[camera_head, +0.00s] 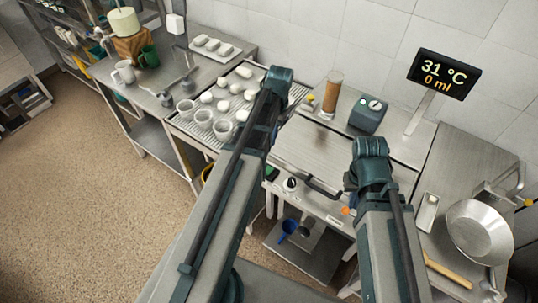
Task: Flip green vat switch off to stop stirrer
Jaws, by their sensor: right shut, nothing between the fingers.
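The steel vat (318,150) has a flat lid and a dark handle bar (322,188) along its front. A small green part (272,174) shows at the vat's front left, partly behind my left arm; I cannot tell its switch position. A black and white knob (290,184) is just right of it. No stirrer is visible. My right gripper (352,181) is shut and empty by the vat's right front, with its fingertips hard to make out. My left arm crosses the vat's left side, and its fingers do not show.
A dark control box (368,115) with dials and a display (443,74) reading 31 °C and 0 ml stand behind the vat. A rack with cups and white cheeses (222,128) is left. A metal bowl (480,232) is right. The floor at left is clear.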

